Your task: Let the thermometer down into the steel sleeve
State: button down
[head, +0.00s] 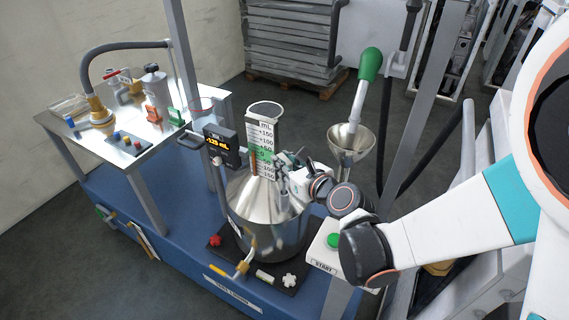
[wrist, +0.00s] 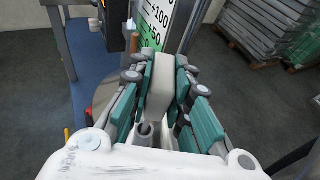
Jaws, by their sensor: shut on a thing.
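My gripper (head: 284,168) is at the neck of the steel vessel (head: 262,213), just right of the scale plate. In the wrist view its teal-padded fingers (wrist: 163,80) close on a pale grey, tapered piece (wrist: 160,92), which looks like the thermometer; its lower end is hidden. A small round steel rim with a dark opening (wrist: 145,129) shows near the finger bases. I cannot tell whether it is the sleeve, or whether the held piece is in it. A brown rod (head: 254,163) stands beside the scale, apart from the fingers; it also shows in the wrist view (wrist: 135,42).
A steel funnel (head: 351,143) with a green-handled tool stands to the right. A START button box (head: 328,246) is below my arm.

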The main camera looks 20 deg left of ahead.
jog(key=shift+f+b, duration=0.8)
jog(key=shift+f, duration=1.45)
jog(key=c, duration=1.4)
grip_release()
jog(key=shift+d, duration=0.1)
jog(key=v, duration=1.2)
